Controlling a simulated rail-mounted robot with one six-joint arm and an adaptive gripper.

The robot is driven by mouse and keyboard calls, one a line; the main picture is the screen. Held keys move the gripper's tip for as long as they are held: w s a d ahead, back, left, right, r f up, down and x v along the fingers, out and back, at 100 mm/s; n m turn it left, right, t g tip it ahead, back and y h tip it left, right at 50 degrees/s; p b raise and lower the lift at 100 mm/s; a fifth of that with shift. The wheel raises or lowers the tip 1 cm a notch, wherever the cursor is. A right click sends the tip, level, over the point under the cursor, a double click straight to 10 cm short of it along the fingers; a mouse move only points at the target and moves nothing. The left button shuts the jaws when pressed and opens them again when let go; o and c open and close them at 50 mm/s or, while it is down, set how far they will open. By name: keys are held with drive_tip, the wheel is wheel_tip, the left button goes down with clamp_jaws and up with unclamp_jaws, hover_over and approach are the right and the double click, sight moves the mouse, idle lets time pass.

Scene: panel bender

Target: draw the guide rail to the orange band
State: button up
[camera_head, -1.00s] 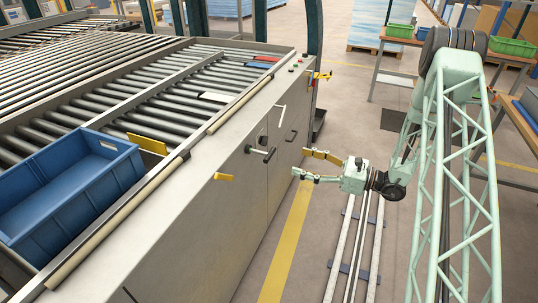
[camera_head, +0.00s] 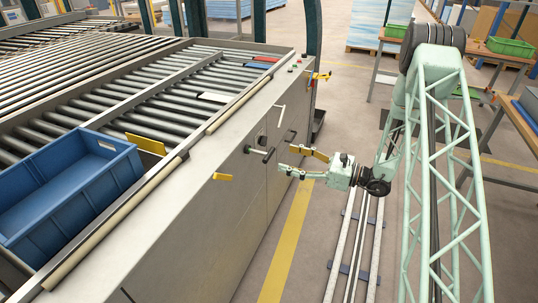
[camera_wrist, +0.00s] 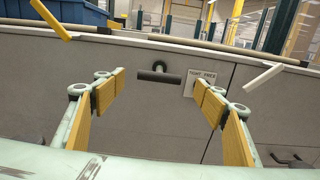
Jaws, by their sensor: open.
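My gripper (camera_head: 288,158) is open and empty, with yellow finger pads, in front of the grey machine front (camera_head: 190,220). A black T-shaped handle (camera_head: 262,153) stands out from that front, just beyond and left of my fingertips. In the wrist view the black handle (camera_wrist: 160,77) lies between my open fingers (camera_wrist: 159,84), farther off, with no visible contact. A long cream rail (camera_head: 105,232) runs along the machine's near top edge; I cannot tell whether it is the guide rail. I cannot make out an orange band.
A yellow lever (camera_head: 223,177) and a white lever (camera_head: 281,115) also stick out from the machine front. A blue crate (camera_head: 75,190) rests on the rollers (camera_head: 190,95). The floor beside the machine has a yellow stripe (camera_head: 288,245). Workbenches stand at the right.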

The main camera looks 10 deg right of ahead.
sight(270, 153)
drive_tip(key=shift+b+x, duration=0.6)
drive_tip(key=shift+x, duration=3.8)
drive_tip(key=shift+c, duration=0.3)
drive_tip(key=c, duration=1.1)
